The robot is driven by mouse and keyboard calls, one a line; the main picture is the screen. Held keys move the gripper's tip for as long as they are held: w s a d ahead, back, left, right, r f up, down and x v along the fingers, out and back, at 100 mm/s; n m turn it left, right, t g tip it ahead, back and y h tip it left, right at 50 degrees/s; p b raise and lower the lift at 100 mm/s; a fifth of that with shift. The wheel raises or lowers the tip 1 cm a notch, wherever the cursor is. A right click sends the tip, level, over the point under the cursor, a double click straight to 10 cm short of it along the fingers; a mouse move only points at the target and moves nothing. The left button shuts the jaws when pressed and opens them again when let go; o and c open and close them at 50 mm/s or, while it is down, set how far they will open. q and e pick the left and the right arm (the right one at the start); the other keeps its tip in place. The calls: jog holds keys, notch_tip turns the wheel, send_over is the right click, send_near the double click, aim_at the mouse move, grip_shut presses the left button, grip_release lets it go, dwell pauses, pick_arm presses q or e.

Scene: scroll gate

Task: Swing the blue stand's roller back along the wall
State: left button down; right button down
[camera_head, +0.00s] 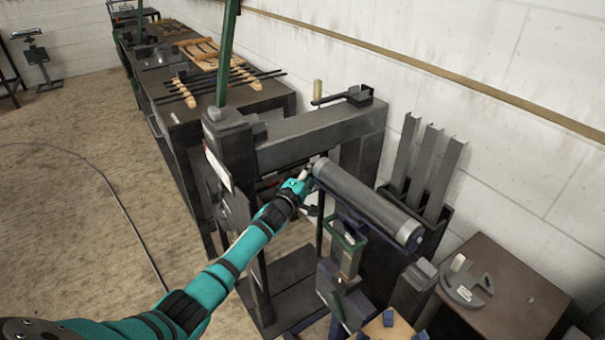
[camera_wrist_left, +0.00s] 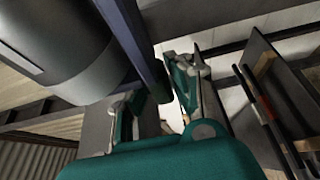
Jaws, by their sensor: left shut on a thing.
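The roller (camera_head: 365,203) is a thick grey cylinder, slanting from near the tall dark machine down to the right. It also shows large at the upper left of the left wrist view (camera_wrist_left: 65,50). Dark blue parts of the stand (camera_head: 341,208) run beneath it. My left gripper (camera_head: 303,183) is at the roller's far left end. In the left wrist view, its teal fingers (camera_wrist_left: 158,95) are on both sides of a dark blue bar (camera_wrist_left: 138,45) beside the roller, and the gripper is shut on that bar. The exact contact is partly hidden. My right gripper is not in view.
A dark machine with a thick crossbeam (camera_head: 320,132) stands just behind the gripper. The pale block wall (camera_head: 520,130) is to the right, with a rack of upright grey channels (camera_head: 425,175) before it. A brown table (camera_head: 510,300) is at lower right. Floor at left is open.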

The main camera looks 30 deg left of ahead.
pick_arm(q)
jog(key=shift+w+d+m+h, duration=0.4)
jog(key=shift+w+h, duration=0.25)
jog(key=shift+h, duration=0.05)
jog(key=shift+d, duration=0.1)
jog(key=c, duration=1.2)
grip_release()
jog(key=shift+w, duration=0.1)
jog(key=shift+s, duration=0.4)
jog(key=s, duration=0.4)
jog(key=s+a, duration=0.1)
jog(key=s, duration=0.1)
jog(key=shift+s+a, duration=0.1)
jog(key=shift+s, duration=0.25)
